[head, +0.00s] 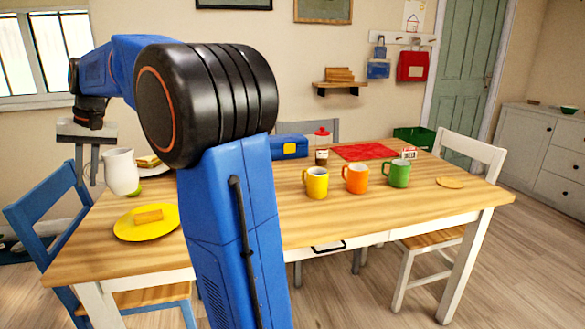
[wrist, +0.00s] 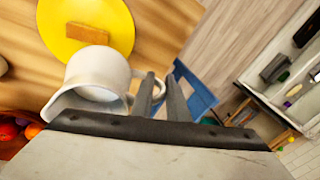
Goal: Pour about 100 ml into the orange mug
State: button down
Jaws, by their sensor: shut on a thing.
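The orange mug (head: 355,178) stands upright on the wooden table (head: 440,200), between a yellow mug (head: 316,182) on its left and a green mug (head: 397,173) on its right. A white pitcher (head: 121,172) is at the table's left end, looking about upright. Whether its base touches the table is hard to tell. My gripper (head: 88,172) is shut on the pitcher's handle, left of its body. In the wrist view the pitcher (wrist: 92,78) shows its open mouth, with the handle at my fingers (wrist: 163,82). The liquid level is unclear.
A yellow plate (head: 170,224) with a tan block (head: 148,216) lies in front of the pitcher. A blue chair (head: 45,215) stands left.

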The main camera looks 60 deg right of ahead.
aim_at(357, 174)
jog(key=i+j+z, duration=0.15)
jog(key=z, duration=0.15)
jog(key=i+j+z, duration=0.1)
jog(key=z, duration=0.15)
jog(key=j+z, duration=0.1)
jog(key=z, duration=0.9)
jog(key=l+z, duration=0.15)
jog(key=l, duration=0.25)
jog(key=k+l, duration=0.15)
